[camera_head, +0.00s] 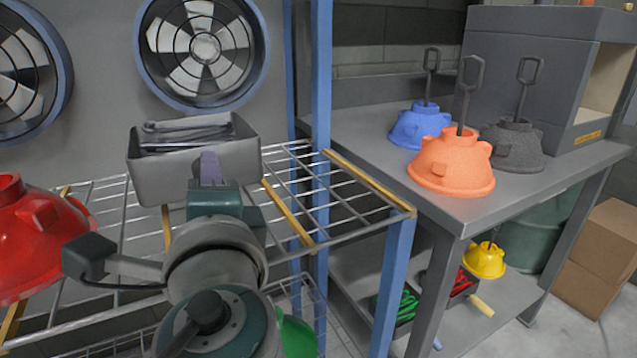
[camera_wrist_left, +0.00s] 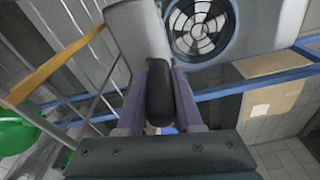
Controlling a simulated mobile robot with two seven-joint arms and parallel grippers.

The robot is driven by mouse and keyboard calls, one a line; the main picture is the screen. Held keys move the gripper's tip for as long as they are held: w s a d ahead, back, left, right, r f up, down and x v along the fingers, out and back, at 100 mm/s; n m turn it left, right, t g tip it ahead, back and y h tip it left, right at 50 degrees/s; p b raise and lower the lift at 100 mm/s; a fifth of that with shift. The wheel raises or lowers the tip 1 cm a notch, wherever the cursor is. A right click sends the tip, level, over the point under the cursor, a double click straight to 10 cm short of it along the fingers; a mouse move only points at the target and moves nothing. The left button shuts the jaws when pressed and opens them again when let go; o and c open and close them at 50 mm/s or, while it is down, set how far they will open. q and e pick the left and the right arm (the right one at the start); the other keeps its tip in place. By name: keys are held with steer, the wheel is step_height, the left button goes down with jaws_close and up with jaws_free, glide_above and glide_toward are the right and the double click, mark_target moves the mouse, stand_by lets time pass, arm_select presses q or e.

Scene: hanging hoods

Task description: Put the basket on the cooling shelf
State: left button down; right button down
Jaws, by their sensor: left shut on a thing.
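The basket (camera_head: 160,178) is a grey open-topped bin with dark metal pieces lying in it. In the head view it is at the back of the upper wire shelf (camera_head: 345,222), the cooling shelf by its look. I cannot tell whether its bottom touches the wires. My left gripper (camera_head: 209,165) reaches it from the front and partly hides its near wall. In the left wrist view the purple fingers (camera_wrist_left: 159,100) are shut on a dark handle (camera_wrist_left: 160,92), with the grey basket wall (camera_wrist_left: 134,35) beyond. My right gripper is not in view.
A red hood (camera_head: 35,240) sits on the shelf at left. A blue post (camera_head: 321,110) stands behind the shelf. The shelf's right part is clear. Blue (camera_head: 418,126), orange (camera_head: 452,162) and grey (camera_head: 513,147) hoods with hooks stand on the table at right.

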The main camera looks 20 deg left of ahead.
arm_select(q)
step_height(320, 180, down, 2)
steer(key=shift+f+b, duration=0.2)
steer(key=shift+b, duration=0.1)
steer(key=shift+f, duration=0.1)
steer(key=shift+f, duration=0.15)
steer(key=c, duration=0.6)
jaws_free()
steer(key=shift+o, duration=0.2)
